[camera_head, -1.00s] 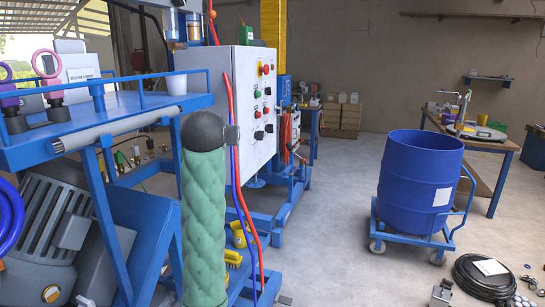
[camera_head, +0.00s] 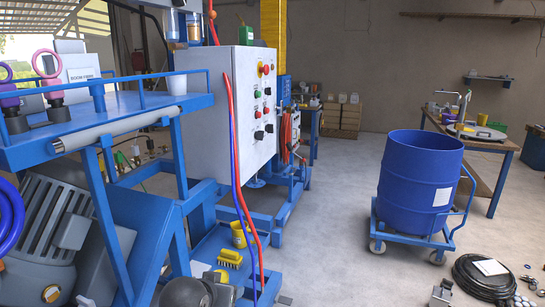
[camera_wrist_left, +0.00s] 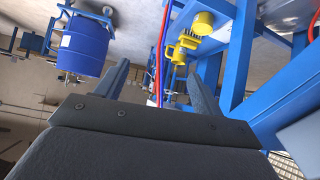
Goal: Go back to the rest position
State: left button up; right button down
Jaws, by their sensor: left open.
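My left gripper (camera_wrist_left: 157,82) shows in the left wrist view with its two dark fingers spread apart. Nothing is between the fingers. A yellow object (camera_wrist_left: 198,28) and a blue frame lie beyond the fingertips, apart from them. In the head view only a dark rounded part of my left arm shows at the bottom edge; the gripper's fingers are not seen there. My right gripper is in neither view.
A control cabinet (camera_head: 232,105) with buttons stands on a blue frame, with red and blue hoses hanging in front. A blue drum (camera_head: 415,185) sits on a wheeled dolly at right. A coiled black hose (camera_head: 482,280) lies on the floor. Floor between frame and dolly is clear.

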pick_arm(q)
jog(key=s+a+f+g, duration=0.1)
jog(key=s+f+g, duration=0.6)
jog(key=s+f, duration=2.1)
jog(key=s, duration=0.3)
jog(key=shift+s+a+g+y, duration=0.3)
jog(key=shift+s+a, duration=0.05)
jog(key=shift+s, duration=0.05)
